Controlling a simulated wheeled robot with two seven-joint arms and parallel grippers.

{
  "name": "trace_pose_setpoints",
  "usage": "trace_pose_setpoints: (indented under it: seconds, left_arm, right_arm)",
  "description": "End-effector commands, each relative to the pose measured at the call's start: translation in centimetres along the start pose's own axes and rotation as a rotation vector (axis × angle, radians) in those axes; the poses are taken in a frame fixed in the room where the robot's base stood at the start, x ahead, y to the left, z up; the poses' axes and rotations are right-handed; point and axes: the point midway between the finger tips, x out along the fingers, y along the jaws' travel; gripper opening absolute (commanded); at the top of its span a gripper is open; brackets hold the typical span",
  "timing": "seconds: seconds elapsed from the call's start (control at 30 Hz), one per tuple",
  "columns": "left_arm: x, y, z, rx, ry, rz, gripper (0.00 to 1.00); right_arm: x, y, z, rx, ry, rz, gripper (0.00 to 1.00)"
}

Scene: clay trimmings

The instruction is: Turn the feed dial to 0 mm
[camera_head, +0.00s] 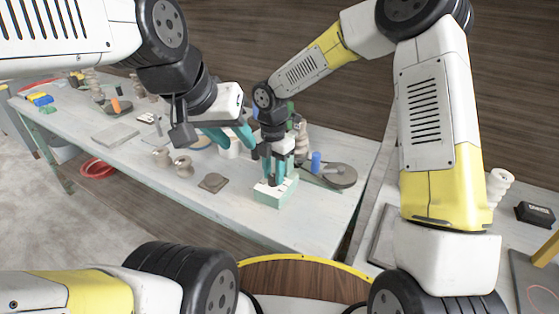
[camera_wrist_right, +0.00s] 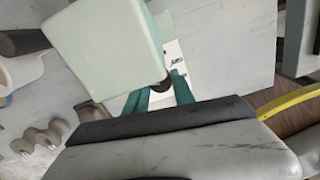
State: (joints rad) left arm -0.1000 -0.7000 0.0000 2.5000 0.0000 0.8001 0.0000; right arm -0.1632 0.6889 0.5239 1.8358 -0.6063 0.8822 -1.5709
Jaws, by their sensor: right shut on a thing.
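A small pale green box with a white top (camera_head: 274,193) stands on the bench near its front edge. My right gripper (camera_head: 274,178) points straight down over it, its teal fingers closed at the top. In the right wrist view the pale green box (camera_wrist_right: 105,45) fills the upper left, and a dark knob (camera_wrist_right: 163,86), seemingly the feed dial, sits by the teal fingers. The fingers hide most of the dial, and its setting cannot be read. My left gripper (camera_head: 232,140) hangs behind and left of the box, fingers apart and apparently empty.
A dark wheel-like disc (camera_head: 341,176) and a blue cylinder (camera_head: 316,161) stand right of the box. A small brown slab (camera_head: 213,182) and pale spool-shaped pieces (camera_head: 183,166) lie left. The bench front left of the box is mostly clear.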

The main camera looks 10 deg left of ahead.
Motion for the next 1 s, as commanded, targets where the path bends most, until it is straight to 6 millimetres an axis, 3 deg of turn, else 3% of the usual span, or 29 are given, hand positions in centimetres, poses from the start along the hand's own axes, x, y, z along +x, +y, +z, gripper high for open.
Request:
trace_pose_setpoints:
  seconds: [0.7, 1.0]
  left_arm:
    - [0.00, 0.00, 0.00, 0.000, 0.000, 0.000, 0.36]
    - [0.00, 0.00, 0.00, 0.000, 0.000, 0.000, 0.36]
  right_arm:
    - [-0.09, 0.12, 0.03, -0.490, -0.001, 0.001, 0.00]
    - [-0.12, 0.16, 0.01, -0.598, -0.002, 0.002, 0.00]
